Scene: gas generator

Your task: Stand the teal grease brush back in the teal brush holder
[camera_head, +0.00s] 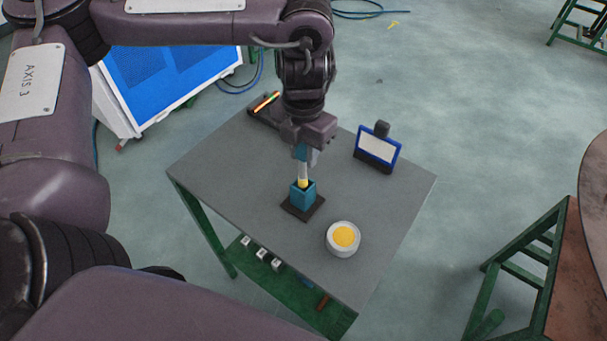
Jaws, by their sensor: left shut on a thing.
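The teal brush holder (302,197) is a small square open-topped cup on a dark base plate, standing upright on the grey table (235,165). My left gripper (304,154) points down right above the holder and is shut on the teal grease brush (303,170). The brush hangs roughly upright, with its yellow-tipped end (303,183) down at the holder's mouth. I cannot tell how far the tip is inside the holder. The upper part of the brush is mostly hidden by the gripper. My right gripper is not in view.
A round white tub with yellow contents (344,236) stands to the right and in front of the holder. A blue-framed display (377,148) stands at the back right. A dark tray with coloured sticks (264,104) lies at the back left.

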